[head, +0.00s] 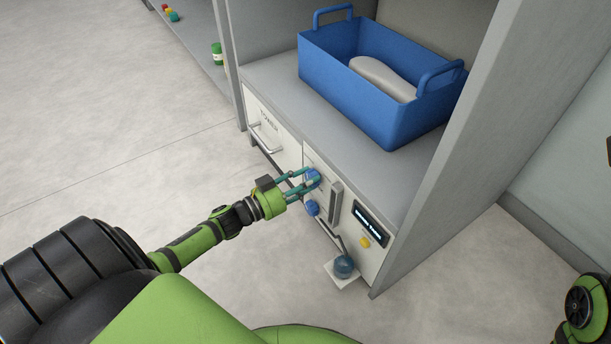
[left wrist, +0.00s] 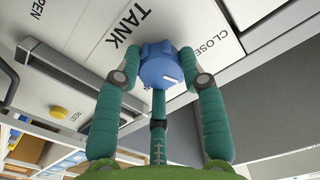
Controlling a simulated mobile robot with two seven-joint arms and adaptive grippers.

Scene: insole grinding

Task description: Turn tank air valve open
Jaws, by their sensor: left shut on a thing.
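The tank air valve is a blue round knob (head: 313,176) on the front panel of the cabinet. In the left wrist view the knob (left wrist: 160,66) has a white mark on its face, and the words TANK, OPEN and CLOSE are printed on the panel around it. My left gripper (head: 300,183) is shut on the knob, with teal fingers (left wrist: 160,75) on both sides of it. The fingers hide part of the knob in the head view. My right arm shows only in part at the lower right edge, and its gripper is out of view.
A second blue knob (head: 312,208) sits just below. A grey vertical handle (head: 336,203), a display (head: 371,224) and a yellow button (head: 364,242) are to the right. A blue basket (head: 330,78) with a pale insole-like object (head: 383,78) stands on the shelf above. A drawer (head: 270,128) is at left.

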